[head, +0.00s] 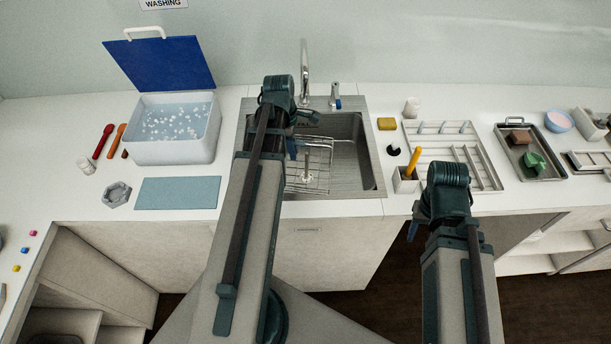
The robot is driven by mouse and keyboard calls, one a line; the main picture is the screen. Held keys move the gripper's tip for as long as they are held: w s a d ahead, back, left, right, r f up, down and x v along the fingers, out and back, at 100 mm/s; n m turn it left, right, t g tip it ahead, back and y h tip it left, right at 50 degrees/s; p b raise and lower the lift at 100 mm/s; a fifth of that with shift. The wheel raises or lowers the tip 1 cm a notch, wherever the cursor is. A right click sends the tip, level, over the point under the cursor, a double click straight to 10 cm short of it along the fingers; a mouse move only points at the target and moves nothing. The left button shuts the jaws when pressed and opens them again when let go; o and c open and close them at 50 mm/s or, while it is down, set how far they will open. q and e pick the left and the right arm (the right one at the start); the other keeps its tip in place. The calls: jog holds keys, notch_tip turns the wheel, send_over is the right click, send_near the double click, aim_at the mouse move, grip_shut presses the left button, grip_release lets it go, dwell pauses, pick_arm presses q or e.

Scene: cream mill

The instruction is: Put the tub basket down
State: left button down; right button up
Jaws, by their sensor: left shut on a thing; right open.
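The wire tub basket (318,172) is a silver mesh basket with a thin upright handle, seen in or just over the left part of the sink (368,160). I cannot tell whether it touches the sink floor. My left gripper (292,149) is shut on the tub basket at its upper left side; my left arm hides the basket's left part and the exact grip. My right gripper (412,231) is open and empty, low in front of the counter edge, mostly hidden by its own wrist.
A white tub (170,152) of foamy water stands left of the sink, its blue lid (165,64) open. A blue mat (178,192) lies in front of it. Right of the sink are a yellow sponge (387,124), a white rack (470,145) and a metal tray (548,170).

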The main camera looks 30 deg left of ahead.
aim_at(297, 136)
pick_arm(q)
jog(key=shift+n, duration=0.8)
jog(key=w, duration=0.2)
jog(key=w+a, duration=0.2)
jog(key=w, duration=0.1)
jog(key=shift+w+f, duration=0.15)
jog(key=shift+w, duration=0.15)
notch_tip(297, 136, down, 7)
jog(key=b, duration=0.7)
jog(key=shift+d, duration=0.1)
notch_tip(297, 136, down, 10)
jog(key=b, duration=1)
jog(key=shift+f+b, duration=0.2)
jog(key=shift+b, duration=0.2)
jog(key=c, duration=0.9)
grip_release()
jog(key=shift+r, duration=0.1)
jog(key=shift+r+p, duration=0.15)
jog(key=shift+p, duration=0.15)
